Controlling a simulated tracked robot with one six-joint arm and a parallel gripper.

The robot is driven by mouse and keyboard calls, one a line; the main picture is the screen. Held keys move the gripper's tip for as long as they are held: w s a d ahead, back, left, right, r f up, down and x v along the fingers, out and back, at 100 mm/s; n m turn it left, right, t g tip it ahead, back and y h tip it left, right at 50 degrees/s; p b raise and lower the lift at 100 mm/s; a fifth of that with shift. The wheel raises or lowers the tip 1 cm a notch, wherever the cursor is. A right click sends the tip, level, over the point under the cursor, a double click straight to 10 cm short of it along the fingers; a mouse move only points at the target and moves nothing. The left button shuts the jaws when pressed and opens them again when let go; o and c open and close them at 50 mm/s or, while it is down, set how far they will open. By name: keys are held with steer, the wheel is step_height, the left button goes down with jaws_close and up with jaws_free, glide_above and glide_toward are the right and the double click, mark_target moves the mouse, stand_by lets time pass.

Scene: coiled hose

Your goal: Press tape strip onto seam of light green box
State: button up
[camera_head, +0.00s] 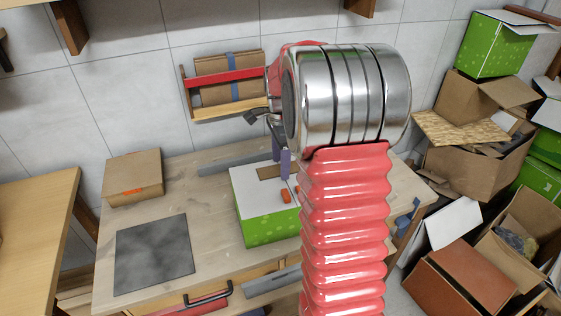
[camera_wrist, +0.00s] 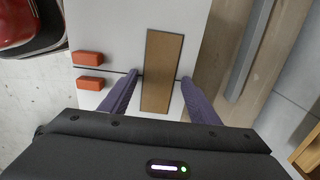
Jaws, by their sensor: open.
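The light green box (camera_head: 268,226) stands on the workbench, its white top facing up. In the wrist view, its white top (camera_wrist: 110,25) has a thin dark seam (camera_wrist: 115,70) running across it. The brown tape strip (camera_wrist: 162,60) lies across this seam, roughly at right angles to it; I cannot tell whether it is stuck down. It also shows in the head view (camera_head: 268,172). My gripper (camera_wrist: 160,77) is open, with one purple finger on each side of the strip and a gap to each. In the head view my arm hides part of the box.
Two small orange blocks (camera_wrist: 87,58) (camera_wrist: 90,83) sit on the box top, on either side of the seam. A dark square mat (camera_head: 154,252) and a cardboard box (camera_head: 133,177) are on the workbench (camera_head: 215,240) to the left. A grey bar (camera_wrist: 250,50) lies beside the box.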

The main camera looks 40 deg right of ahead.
steer(key=shift+s, duration=0.1)
step_height(320, 180, up, 14)
steer(key=shift+f, duration=0.15)
stand_by(0.5)
stand_by(0.6)
steer(key=s+a+f+n+t, duration=0.3)
steer(key=s+a+n+t, duration=0.2)
steer(key=s+a+n, duration=1.5)
steer(key=shift+s+a+n+t, duration=0.3)
steer(key=shift+a+n, duration=0.5)
steer(key=shift+a, duration=1.45)
